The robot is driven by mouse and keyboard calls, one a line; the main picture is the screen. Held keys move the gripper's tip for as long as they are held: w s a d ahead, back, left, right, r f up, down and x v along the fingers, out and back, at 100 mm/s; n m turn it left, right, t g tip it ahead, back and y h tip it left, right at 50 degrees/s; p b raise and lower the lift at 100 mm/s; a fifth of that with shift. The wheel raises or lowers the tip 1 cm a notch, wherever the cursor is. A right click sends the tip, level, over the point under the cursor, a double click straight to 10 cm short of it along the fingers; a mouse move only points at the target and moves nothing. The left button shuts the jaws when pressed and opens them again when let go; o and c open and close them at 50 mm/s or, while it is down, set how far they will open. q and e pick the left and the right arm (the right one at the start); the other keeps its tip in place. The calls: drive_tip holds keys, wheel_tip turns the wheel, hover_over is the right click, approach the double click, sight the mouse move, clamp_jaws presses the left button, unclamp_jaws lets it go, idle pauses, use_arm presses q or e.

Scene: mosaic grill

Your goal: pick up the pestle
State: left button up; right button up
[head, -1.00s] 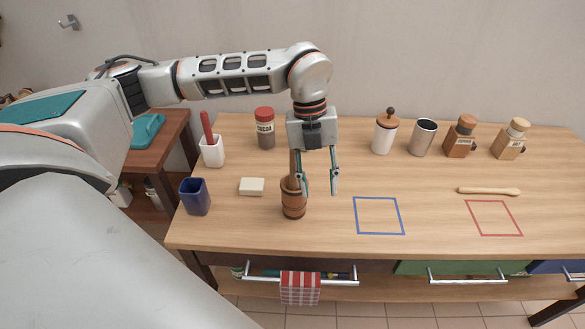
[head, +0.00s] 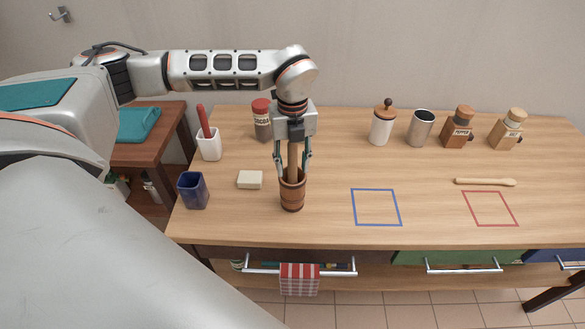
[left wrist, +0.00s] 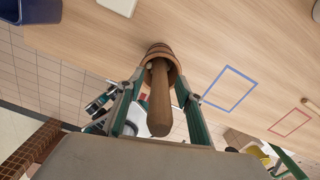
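The pestle (head: 293,160) is a brown wooden rod standing in a brown wooden mortar (head: 292,197) on the table. In the left wrist view the pestle (left wrist: 159,98) points toward the camera, with the mortar (left wrist: 162,51) behind it. My left gripper (head: 292,162) is above the mortar, pointing down. Its two fingers are open, one on each side of the pestle; in the left wrist view gaps show between the fingers and the pestle. My right gripper is not in view.
A white block (head: 250,180), a blue cup (head: 193,191) and a white holder with a red handle (head: 209,144) stand left of the mortar. A cocoa jar (head: 262,121) is behind. A blue square outline (head: 376,190) lies right, on clear table.

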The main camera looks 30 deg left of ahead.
use_arm(q)
drive_tip(key=shift+f, duration=0.2)
clamp_jaws()
drive_tip(key=shift+r, duration=0.15)
wheel_tip(320, 180, up, 30)
drive_tip(key=p, duration=0.3)
idle(1.0)
